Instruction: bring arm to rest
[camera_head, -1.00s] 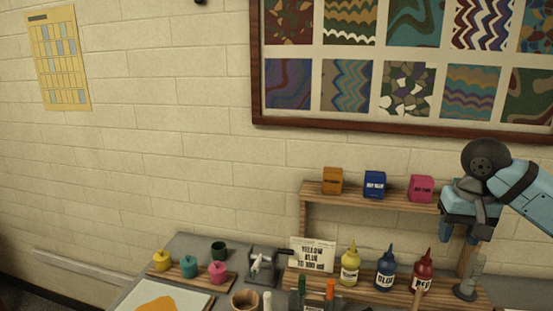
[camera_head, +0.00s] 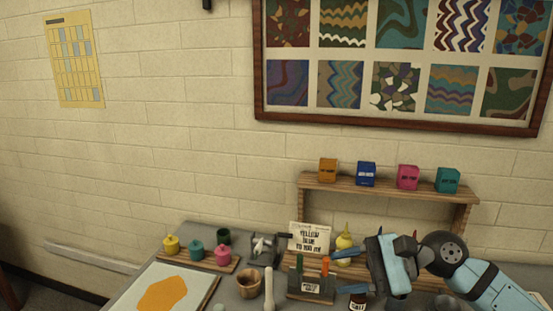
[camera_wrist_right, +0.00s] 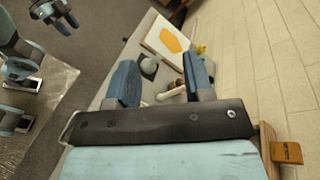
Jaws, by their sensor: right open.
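My right gripper (camera_head: 348,272) is in the lower right of the head view, pointing left in front of the paint bottles. It is open, and nothing shows between its fingers. In the right wrist view its two blue fingers (camera_wrist_right: 160,72) stand apart above the table. My left gripper (camera_wrist_right: 62,22) shows small in the top left of the wrist view, and I cannot tell its opening. The yellow bottle (camera_head: 344,240) is partly visible behind my right gripper. Other bottles are mostly hidden by it.
A wooden shelf (camera_head: 311,184) carries orange, blue, pink and teal boxes. A tool holder (camera_head: 311,287), wooden cup (camera_head: 249,284), sign (camera_head: 310,237) and tray with orange shape (camera_head: 132,285) are left of my gripper. The wall behind holds a framed board (camera_head: 400,121).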

